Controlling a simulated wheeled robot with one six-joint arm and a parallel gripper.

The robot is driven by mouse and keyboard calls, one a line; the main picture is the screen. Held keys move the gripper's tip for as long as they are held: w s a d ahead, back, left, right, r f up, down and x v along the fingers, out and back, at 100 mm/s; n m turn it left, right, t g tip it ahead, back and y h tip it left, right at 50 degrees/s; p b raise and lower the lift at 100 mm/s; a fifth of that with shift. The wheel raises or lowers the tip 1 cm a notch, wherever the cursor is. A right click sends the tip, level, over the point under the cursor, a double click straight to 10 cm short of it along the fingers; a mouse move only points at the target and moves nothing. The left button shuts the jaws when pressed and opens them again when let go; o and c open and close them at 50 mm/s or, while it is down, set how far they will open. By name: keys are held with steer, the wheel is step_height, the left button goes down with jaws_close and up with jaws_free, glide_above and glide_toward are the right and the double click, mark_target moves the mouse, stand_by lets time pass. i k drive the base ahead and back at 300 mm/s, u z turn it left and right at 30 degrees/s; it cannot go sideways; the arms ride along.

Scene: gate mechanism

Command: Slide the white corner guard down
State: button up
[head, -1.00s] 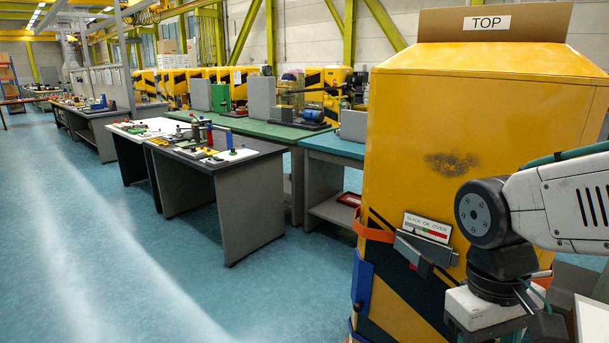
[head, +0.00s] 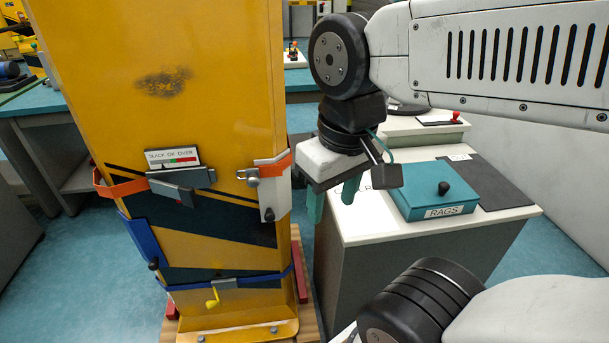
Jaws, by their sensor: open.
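A tension gauge and grey buckle (head: 180,180) are on the strap's left part. A white-topped bench (head: 375,235) with a teal RAGS box (head: 434,190) stands right of the gripper.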

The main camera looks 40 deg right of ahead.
mark_target(275, 193)
steer(key=u, duration=1.95)
steer(key=k, duration=1.25)
steer(key=z, duration=1.7)
steer(key=i, duration=0.5)
steer(key=z, duration=0.05)
